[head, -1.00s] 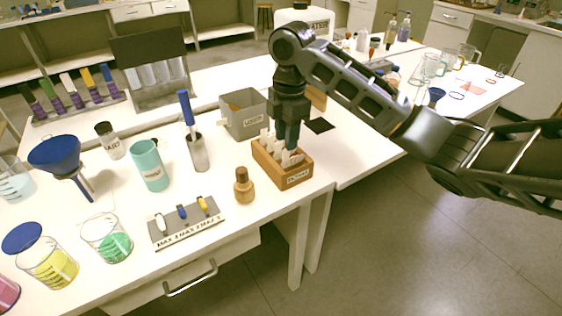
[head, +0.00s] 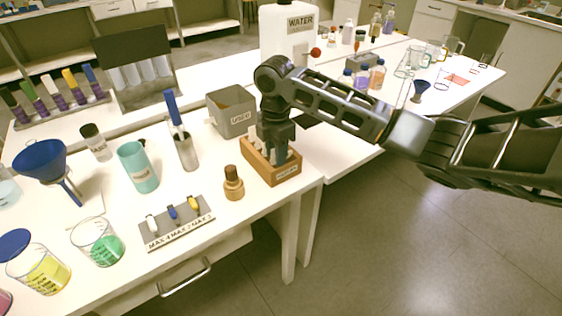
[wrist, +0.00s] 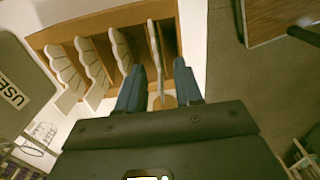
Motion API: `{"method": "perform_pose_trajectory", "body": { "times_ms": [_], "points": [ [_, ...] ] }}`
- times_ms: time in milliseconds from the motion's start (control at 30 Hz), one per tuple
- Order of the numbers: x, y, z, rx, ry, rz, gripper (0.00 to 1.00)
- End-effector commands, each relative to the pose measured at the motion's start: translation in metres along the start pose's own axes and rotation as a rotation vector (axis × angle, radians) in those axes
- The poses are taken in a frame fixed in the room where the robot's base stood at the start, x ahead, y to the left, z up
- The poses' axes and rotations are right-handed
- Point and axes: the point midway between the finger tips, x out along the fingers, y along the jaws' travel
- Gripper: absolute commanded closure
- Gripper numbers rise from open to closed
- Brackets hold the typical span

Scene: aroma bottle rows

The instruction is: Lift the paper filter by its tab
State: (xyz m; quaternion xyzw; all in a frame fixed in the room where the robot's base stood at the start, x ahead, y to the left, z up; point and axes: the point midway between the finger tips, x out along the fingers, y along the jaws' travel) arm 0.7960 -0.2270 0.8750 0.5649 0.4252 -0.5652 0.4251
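The wooden filter box (head: 285,176) stands near the table's right edge. In the wrist view the box (wrist: 100,22) shows several upright white scalloped paper filters in its slots. My gripper (head: 277,155) points down into the box in the head view and hides much of its contents. In the wrist view my gripper (wrist: 158,84) has its two blue fingers apart, one on each side of the rightmost paper filter (wrist: 154,50). The filter's tab runs down between the fingers, with gaps visible on both sides. The other filters (wrist: 88,62) lie left of the fingers.
A grey bin labelled USED (head: 238,122) stands just left of and behind the box. A brown bottle (head: 233,186) stands in front-left of it. A white water container (head: 285,40) rises behind my arm.

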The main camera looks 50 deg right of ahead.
Motion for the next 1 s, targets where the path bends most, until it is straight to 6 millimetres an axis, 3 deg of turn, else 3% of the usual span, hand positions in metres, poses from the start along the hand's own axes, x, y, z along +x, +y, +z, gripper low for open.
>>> {"method": "perform_pose_trajectory", "body": {
  "times_ms": [67, 433, 833, 1000],
  "points": [
    [0.000, 0.000, 0.000, 0.000, 0.000, 0.000, 0.65],
    [0.000, 0.000, 0.000, -0.001, 0.000, 0.000, 1.00],
    [-0.002, 0.000, 0.000, -0.001, 0.000, 0.001, 1.00],
    [-0.020, 0.001, -0.001, -0.003, 0.000, 0.004, 1.00]
  ]
}}
